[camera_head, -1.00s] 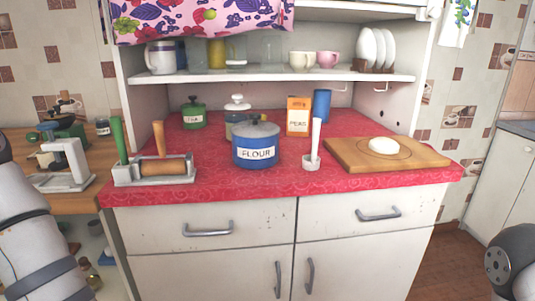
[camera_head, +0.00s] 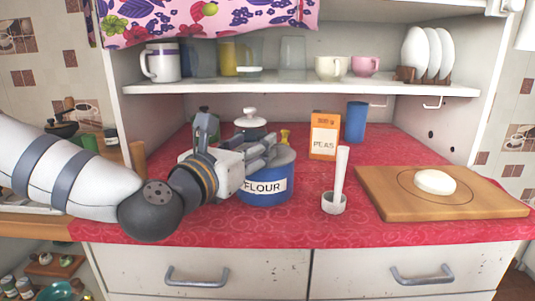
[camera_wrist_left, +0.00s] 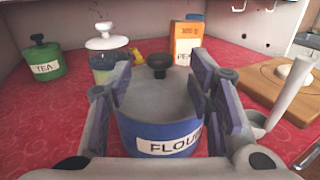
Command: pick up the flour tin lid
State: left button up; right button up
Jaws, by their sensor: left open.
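The blue flour tin (camera_head: 266,189) stands upright on the red oilcloth counter, with a white FLOUR label on its front. Its grey lid (camera_wrist_left: 160,92) with a dark round knob (camera_wrist_left: 159,66) is on top, seen clearly in the left wrist view. In the head view the lid is largely hidden behind my left gripper. My left gripper (camera_wrist_left: 160,88) is open, its fingers on either side of the lid and knob, just above or at the lid; I cannot tell whether they touch it. In the head view the gripper (camera_head: 262,152) reaches in from the left. My right gripper is not visible.
A mortar with a white pestle (camera_head: 335,200) stands close to the right of the tin. A wooden board (camera_head: 470,203) lies farther right. An orange peas box (camera_head: 324,136) and a blue cup (camera_head: 356,122) stand behind. A shelf (camera_head: 290,88) hangs above the counter's back.

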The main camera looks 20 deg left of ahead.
aim_at(264, 135)
pick_arm(q)
jog(key=w, duration=0.3)
jog(key=w+d, duration=0.1)
jog(key=w, duration=0.1)
jog(key=shift+w+r, duration=0.1)
jog(key=shift+w, duration=0.2)
jog(key=shift+a, duration=0.1)
grip_shut()
